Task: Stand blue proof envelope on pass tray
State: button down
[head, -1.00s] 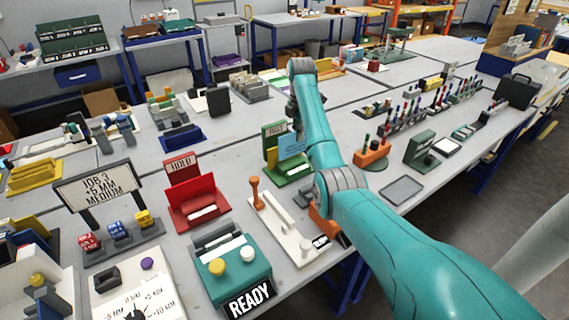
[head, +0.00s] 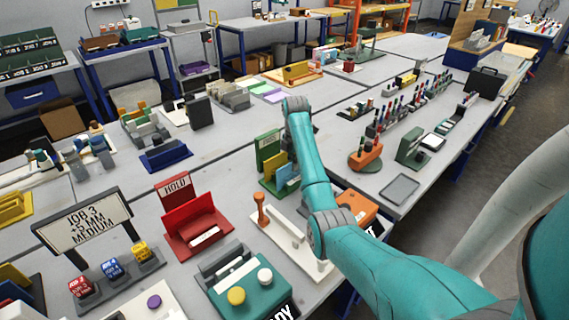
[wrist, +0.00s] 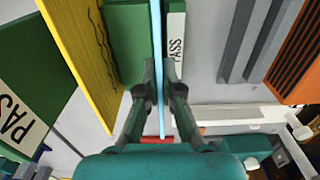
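The blue proof envelope (head: 287,173) stands upright at the green pass tray (head: 269,187), partly behind my arm in the head view. In the wrist view the envelope (wrist: 158,45) shows edge-on as a thin light-blue line between the fingers of my gripper (wrist: 159,78). The fingers are close on both sides of it and look shut on it. The tray's PASS label (wrist: 176,45) is just right of the envelope. A yellow sheet (wrist: 75,60) stands to its left, with the green PASS sign (wrist: 25,110) beyond. Whether the envelope's lower edge touches the tray is hidden.
The red HOLD tray (head: 190,222) stands left of the pass tray. A white fixture with an orange-handled post (head: 262,210) is in front. An orange block (head: 357,207) sits near the table edge. A grey flat tray (head: 399,188) lies to the right.

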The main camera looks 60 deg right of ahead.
jog(key=shift+f, duration=0.25)
jog(key=c, duration=1.3)
grip_release()
